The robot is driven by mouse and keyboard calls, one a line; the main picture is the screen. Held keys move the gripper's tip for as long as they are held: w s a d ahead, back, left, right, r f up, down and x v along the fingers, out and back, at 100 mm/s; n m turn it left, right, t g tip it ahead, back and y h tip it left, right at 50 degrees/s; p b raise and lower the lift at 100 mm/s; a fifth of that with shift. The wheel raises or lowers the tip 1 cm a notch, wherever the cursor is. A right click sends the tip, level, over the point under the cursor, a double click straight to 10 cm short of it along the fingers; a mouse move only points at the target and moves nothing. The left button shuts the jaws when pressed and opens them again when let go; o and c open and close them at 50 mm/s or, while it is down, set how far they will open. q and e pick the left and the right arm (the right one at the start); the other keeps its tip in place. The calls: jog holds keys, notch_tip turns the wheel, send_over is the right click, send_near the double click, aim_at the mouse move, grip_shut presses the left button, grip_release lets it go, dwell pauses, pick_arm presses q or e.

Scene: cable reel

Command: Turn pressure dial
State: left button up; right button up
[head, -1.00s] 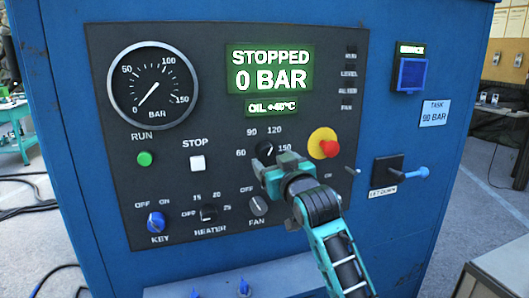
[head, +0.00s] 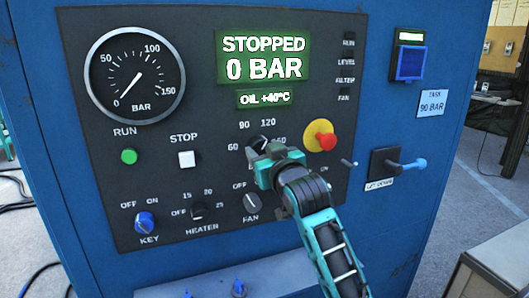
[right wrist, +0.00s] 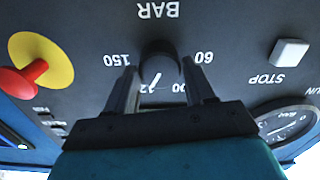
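The black pressure dial (head: 257,143) is on the dark panel, ringed by marks for 60, 90, 120 and 150. The right gripper (head: 262,152) is at it and hides its lower right part. In the right wrist view, which shows the panel upside down, the dial (right wrist: 159,66) sits between the two fingers of the right gripper (right wrist: 160,75). The fingers look open around it, and I cannot tell whether they touch it. Its white pointer line lies between 90 and 120. The display (head: 263,57) reads STOPPED, 0 BAR. My left gripper is not in view.
A yellow-and-red stop button (head: 322,138) is close on the right of the gripper. The gauge (head: 134,76) points at 0. A task card (head: 432,103) reads 90 BAR. A fan knob (head: 252,203), heater knob (head: 198,211) and blue key switch (head: 145,222) sit below.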

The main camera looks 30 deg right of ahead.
jog(key=c, duration=0.6)
jog(key=shift+n, duration=0.3)
jog(key=n, duration=1.1)
dwell(0.3)
jog(key=o, duration=1)
jog(key=shift+o, duration=0.2)
